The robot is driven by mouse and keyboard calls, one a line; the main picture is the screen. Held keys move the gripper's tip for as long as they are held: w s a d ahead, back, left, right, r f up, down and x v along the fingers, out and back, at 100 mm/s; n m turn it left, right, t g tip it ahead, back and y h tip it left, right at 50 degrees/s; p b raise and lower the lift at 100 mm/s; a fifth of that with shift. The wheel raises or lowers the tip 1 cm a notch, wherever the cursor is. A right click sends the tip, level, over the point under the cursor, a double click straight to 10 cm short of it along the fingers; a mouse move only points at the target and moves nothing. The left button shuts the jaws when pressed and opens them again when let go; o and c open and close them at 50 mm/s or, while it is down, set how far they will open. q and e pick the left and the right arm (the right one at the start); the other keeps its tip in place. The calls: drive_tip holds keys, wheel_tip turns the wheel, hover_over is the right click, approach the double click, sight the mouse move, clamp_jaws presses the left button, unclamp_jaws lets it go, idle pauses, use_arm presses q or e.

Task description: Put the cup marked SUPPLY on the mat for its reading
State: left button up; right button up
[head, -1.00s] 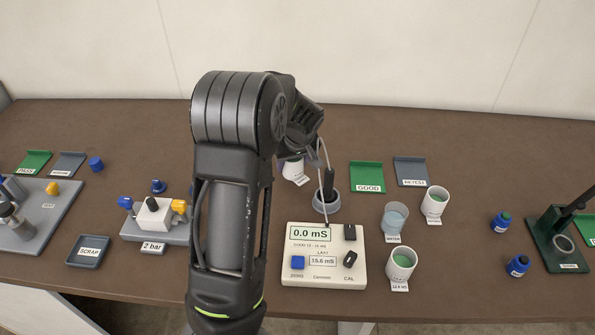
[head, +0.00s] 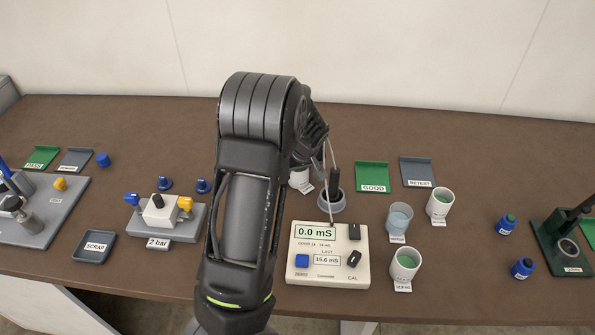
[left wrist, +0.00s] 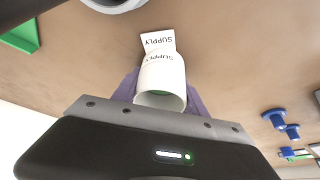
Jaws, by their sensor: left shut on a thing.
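The white SUPPLY cup (left wrist: 165,72), with green inside, is between the purple-grey fingers of my left gripper (left wrist: 161,88) in the left wrist view. The gripper is shut on it. A SUPPLY tag (left wrist: 158,40) shows beyond the cup; whether the cup is lifted is unclear. In the head view the cup (head: 299,181) is partly hidden behind my left arm, left of the probe holder (head: 332,203). The meter (head: 327,270) reads 0.0 mS, with last 15.6 mS. My right gripper is out of view.
The GOOD tray (head: 372,174) and RETEST tray (head: 417,170) lie behind. A valve block (head: 160,212) is left of my arm.

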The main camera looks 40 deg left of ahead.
use_arm(q)
drive_tip(key=o, duration=1.5)
drive_tip(key=shift+c, duration=0.2)
drive_tip(key=shift+f, duration=0.1)
drive_tip(key=shift+r, duration=0.25)
drive_tip(key=v, duration=1.1)
drive_tip(key=shift+r, duration=0.4)
drive_tip(key=shift+o, duration=0.3)
drive_tip(key=shift+d, duration=0.15)
